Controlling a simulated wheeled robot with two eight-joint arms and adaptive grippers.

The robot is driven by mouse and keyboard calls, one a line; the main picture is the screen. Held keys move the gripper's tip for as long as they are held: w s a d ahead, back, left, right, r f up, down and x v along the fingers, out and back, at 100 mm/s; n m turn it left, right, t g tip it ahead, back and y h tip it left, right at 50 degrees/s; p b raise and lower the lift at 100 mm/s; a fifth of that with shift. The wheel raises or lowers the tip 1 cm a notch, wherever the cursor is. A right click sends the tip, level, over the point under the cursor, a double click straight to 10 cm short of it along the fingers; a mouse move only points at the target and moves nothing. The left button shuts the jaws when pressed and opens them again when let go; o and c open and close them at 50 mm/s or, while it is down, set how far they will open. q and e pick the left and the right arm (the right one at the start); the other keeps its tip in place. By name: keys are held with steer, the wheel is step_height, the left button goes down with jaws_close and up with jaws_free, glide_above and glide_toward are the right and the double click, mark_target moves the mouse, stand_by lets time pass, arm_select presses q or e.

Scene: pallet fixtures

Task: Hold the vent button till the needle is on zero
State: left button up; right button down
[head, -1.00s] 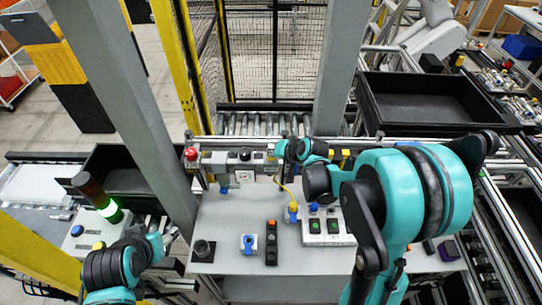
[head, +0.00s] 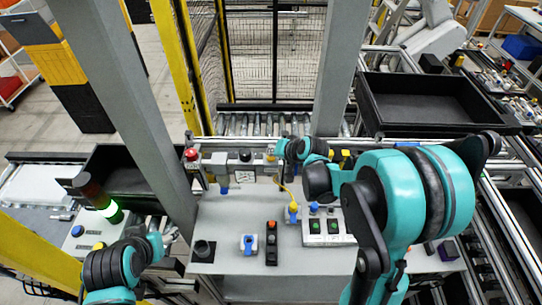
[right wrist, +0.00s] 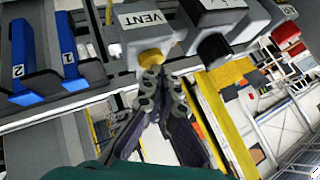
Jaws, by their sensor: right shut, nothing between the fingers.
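The vent button is a yellow knob (right wrist: 152,58) under a box labelled VENT (right wrist: 143,20) in the right wrist view. In the head view it shows as a small yellow spot (head: 271,158) on the panel at the back of the bench. My right gripper (right wrist: 160,73) is shut and empty, its fingertips at the yellow button; they look in contact, but I cannot tell whether it is pressed in. In the head view the right gripper (head: 279,152) is small beside the button. My left gripper (head: 166,238) hangs at the lower left, away from the panel. No gauge needle is readable.
A black button (right wrist: 213,48) and a red button (right wrist: 287,36) stand beside the vent button. Blue handles (right wrist: 70,50) marked 1 and 2 are on its other side. A grey post (head: 130,110) stands left of the bench. The bench top (head: 225,225) has free patches between small fixtures.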

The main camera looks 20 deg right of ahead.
mark_target(272, 158)
steer(key=shift+r, duration=0.6)
steer(key=shift+r+p, duration=0.1)
steer(key=shift+p, duration=0.25)
steer(key=shift+r+p, duration=1.65)
steer(key=shift+r, duration=0.8)
steer(key=shift+f, duration=0.15)
steer(key=s+f+n+h+b, duration=0.1)
steer(key=s+f+n+b, duration=0.1)
steer(key=s+f+b, duration=1)
steer(key=s+f+n+g+h+b, duration=0.1)
steer(key=s+f+n+h+b, duration=0.1)
steer(key=s+f+b, duration=1.1)
step_height(272, 158, down, 5)
steer(key=n+b, duration=0.1)
steer(key=b, duration=0.9)
steer(key=shift+r, duration=0.15)
